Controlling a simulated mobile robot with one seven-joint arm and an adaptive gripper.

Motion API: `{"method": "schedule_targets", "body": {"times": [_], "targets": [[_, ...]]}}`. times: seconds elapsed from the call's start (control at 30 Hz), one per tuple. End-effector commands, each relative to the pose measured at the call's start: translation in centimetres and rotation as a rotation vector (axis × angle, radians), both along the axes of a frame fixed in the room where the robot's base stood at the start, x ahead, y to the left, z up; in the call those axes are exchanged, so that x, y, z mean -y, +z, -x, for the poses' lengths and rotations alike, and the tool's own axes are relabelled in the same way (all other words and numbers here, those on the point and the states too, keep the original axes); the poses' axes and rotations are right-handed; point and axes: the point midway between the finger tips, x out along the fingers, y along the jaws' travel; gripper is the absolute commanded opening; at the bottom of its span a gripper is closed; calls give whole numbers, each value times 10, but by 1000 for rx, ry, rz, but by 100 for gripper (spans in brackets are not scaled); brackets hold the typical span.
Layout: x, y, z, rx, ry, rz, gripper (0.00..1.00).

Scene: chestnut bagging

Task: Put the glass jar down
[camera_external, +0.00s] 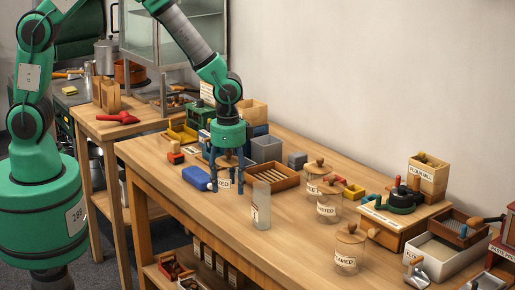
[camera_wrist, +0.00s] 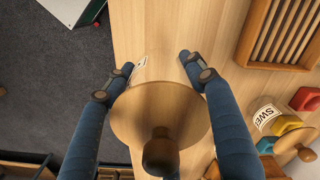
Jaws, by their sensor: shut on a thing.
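The glass jar (camera_external: 223,183) has a wooden lid and a pale label whose text is only partly readable. My gripper (camera_external: 227,186) is around it from above, with the blue fingers on either side. In the wrist view the round wooden lid (camera_wrist: 135,117) and its dark knob sit between the fingers of my gripper (camera_wrist: 157,62), which is shut on the jar. The jar is upright, over the workbench (camera_external: 205,215) near its front edge. I cannot tell whether its base touches the wood. The lid hides most of the jar's body in the wrist view.
A clear upright container (camera_external: 261,207) stands just right of the jar. A blue item (camera_external: 196,178) lies close on its left. A slatted wooden tray (camera_external: 273,178) and a grey bin (camera_external: 266,149) are behind. Several lidded jars stand farther right. Bare wood lies between them and the front edge.

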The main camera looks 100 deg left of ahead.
Motion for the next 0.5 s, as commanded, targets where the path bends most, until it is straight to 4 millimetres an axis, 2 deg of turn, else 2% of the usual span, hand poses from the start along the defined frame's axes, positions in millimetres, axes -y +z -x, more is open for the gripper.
{"method": "schedule_targets", "body": {"times": [0.27,0.5], "targets": [[-3,-1,-11,1,0,0,21],[-11,-5,-46,1,0,0,21]]}}
